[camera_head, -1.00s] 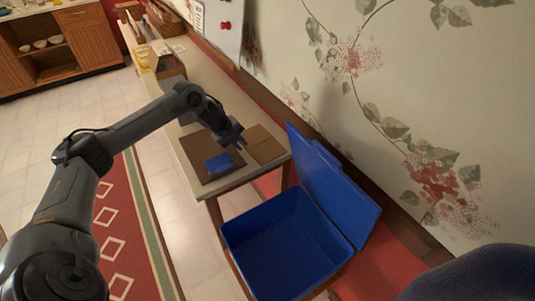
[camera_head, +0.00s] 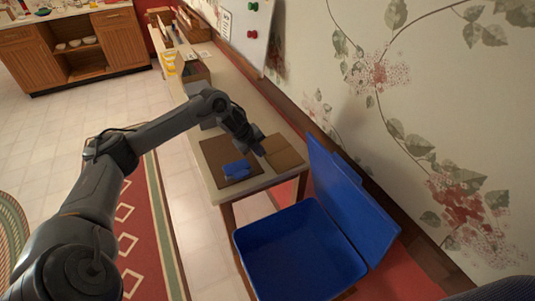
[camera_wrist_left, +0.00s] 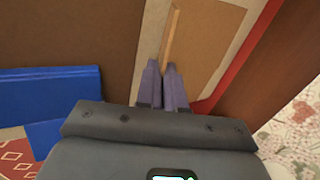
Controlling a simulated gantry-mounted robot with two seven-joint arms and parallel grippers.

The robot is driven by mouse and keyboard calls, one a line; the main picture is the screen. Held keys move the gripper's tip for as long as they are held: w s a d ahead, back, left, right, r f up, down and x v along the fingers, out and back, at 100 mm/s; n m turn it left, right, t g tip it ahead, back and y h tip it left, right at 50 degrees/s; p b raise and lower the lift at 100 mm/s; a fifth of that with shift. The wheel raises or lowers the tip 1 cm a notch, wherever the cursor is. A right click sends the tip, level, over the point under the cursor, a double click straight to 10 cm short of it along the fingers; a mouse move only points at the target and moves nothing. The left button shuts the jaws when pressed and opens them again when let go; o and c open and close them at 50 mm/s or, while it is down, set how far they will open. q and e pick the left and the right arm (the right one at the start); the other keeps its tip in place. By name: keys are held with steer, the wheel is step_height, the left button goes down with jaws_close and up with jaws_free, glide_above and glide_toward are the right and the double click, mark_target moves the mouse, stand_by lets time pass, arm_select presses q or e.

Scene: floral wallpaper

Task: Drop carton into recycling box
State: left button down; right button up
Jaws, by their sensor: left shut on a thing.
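The brown carton (camera_head: 284,153) looks flat and lies at the near end of the narrow table, on the wall side. My left gripper (camera_head: 259,150) is at its left edge. In the left wrist view, the closed fingers (camera_wrist_left: 165,67) meet at the carton's pale raised edge, with its tan face (camera_wrist_left: 207,40) to the right. The gripper is shut on that edge. The blue recycling box (camera_head: 300,250) stands open below the table end, its blue lid (camera_head: 345,200) tilted up toward the wall. The box looks empty. My right gripper is not in view.
A darker brown board (camera_head: 213,152) with a small blue object (camera_head: 237,170) on it lies left of the carton. More items, including a yellow one (camera_head: 168,62), stand farther along the table (camera_head: 232,80). The floral wall (camera_head: 430,90) bounds the right side.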

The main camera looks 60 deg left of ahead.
arm_select(q)
step_height(320, 180, up, 8)
steer(key=p, duration=0.2)
steer(key=shift+w+r+p, duration=0.1)
steer(key=shift+r+p, duration=0.05)
steer(key=shift+p, duration=0.2)
steer(key=shift+r, duration=0.65)
steer(key=shift+d, duration=0.1)
